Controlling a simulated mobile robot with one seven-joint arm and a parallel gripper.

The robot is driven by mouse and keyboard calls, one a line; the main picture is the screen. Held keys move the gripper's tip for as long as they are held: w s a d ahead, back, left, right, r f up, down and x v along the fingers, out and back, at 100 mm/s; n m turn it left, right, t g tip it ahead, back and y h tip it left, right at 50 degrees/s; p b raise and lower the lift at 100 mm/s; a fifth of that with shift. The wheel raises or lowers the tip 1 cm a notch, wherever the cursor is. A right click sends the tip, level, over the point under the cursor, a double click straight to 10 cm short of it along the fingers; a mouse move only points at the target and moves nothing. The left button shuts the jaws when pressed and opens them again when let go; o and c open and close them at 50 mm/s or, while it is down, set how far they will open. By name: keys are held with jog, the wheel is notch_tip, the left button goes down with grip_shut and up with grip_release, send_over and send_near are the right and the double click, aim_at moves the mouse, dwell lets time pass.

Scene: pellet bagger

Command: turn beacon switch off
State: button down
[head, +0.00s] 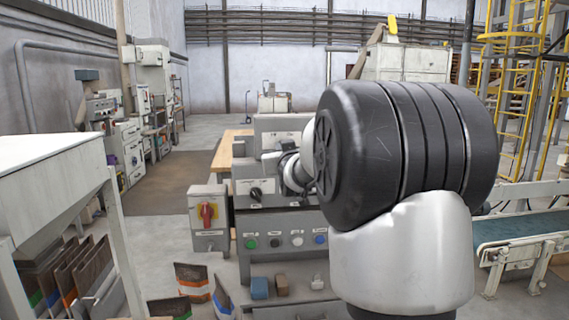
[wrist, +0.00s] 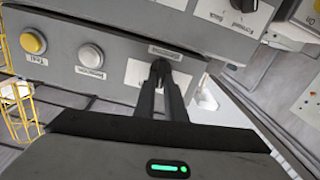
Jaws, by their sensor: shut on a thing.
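In the wrist view, my gripper (wrist: 162,72) is at a grey control panel (wrist: 120,25). Its two dark fingers are close together, shut on a small dark switch (wrist: 160,64) on a light label plate. The fingers cover most of the switch, so its setting cannot be told. The label beside it appears upside down and is too small to read surely. In the head view, my arm reaches to the machine in the middle, and its big dark joint hides the gripper and the switch.
In the wrist view, a yellow button (wrist: 33,42) and a white button (wrist: 91,56) sit left of the fingers. In the head view, a red rotary switch (head: 207,213) and a black knob (head: 255,194) are on nearby boxes. A conveyor (head: 520,228) stands at right.

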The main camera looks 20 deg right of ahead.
jog(key=shift+a+f+n+b, duration=0.1)
jog(key=shift+a+n+b, duration=0.1)
jog(key=shift+n+b, duration=1.85)
jog(key=shift+n, duration=0.25)
jog(key=c, duration=1.8)
grip_release()
